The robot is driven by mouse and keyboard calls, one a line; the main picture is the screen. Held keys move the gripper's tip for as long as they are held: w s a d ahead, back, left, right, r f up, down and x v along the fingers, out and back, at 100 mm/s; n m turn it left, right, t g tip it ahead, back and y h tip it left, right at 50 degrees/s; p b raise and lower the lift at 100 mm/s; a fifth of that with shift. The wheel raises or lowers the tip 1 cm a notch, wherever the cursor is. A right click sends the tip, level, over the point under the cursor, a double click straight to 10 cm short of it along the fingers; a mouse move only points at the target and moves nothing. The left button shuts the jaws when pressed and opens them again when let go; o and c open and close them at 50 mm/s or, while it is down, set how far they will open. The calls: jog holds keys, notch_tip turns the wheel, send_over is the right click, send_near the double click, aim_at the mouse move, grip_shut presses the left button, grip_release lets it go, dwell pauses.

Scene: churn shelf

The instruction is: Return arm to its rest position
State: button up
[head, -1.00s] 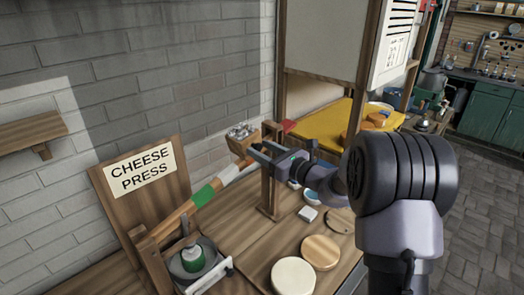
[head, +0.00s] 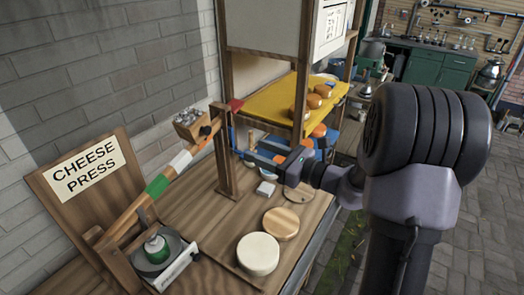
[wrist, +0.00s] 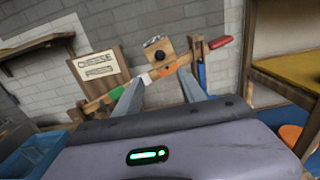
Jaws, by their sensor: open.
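My gripper (head: 255,152) is open and empty in the head view, held above the wooden bench to the right of the press's post. Its two fingers also show in the wrist view (wrist: 163,92), pointing toward the cheese press. The press's lever (head: 170,174), with green, white and orange bands, slopes up to the right. A box of grey lumps (head: 192,124) sits near its upper end, close to the post (head: 224,160). The fingers look apart from the lever and the box.
The "CHEESE PRESS" sign (head: 85,175) stands at the left. Two round boards or cheeses (head: 258,254) lie on the bench (head: 205,225). Behind is a shelf with a yellow cloth (head: 275,103) and orange cheeses (head: 313,101). Open floor (head: 470,270) lies at the right.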

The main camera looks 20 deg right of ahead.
jog(key=shift+s+d, duration=0.1)
jog(key=shift+s, duration=0.05)
jog(key=s+a+f+n+g+y+b, duration=0.1)
jog(key=s+a+n+g+b, duration=0.1)
jog(key=s+a+n+g, duration=0.5)
jog(key=s+a+f+n+g+b, duration=0.15)
jog(key=s+a+n, duration=0.3)
jog(key=a, duration=0.55)
jog(key=s+a+f+n+g+h+b, duration=0.1)
jog(key=s+f+n+h, duration=0.1)
jog(key=s+n+h, duration=0.3)
jog(key=s+a+f+n+g+b, duration=0.1)
jog(key=s+f+n+g, duration=0.15)
jog(key=s, duration=0.55)
jog(key=s+d+n+t+h+b, duration=0.1)
jog(key=s+d+n+t+h, duration=0.1)
jog(key=d+n+h, duration=0.2)
jog(key=shift+s+d+n+t, duration=0.4)
jog(key=shift+d+n, duration=0.3)
jog(key=shift+n, duration=0.2)
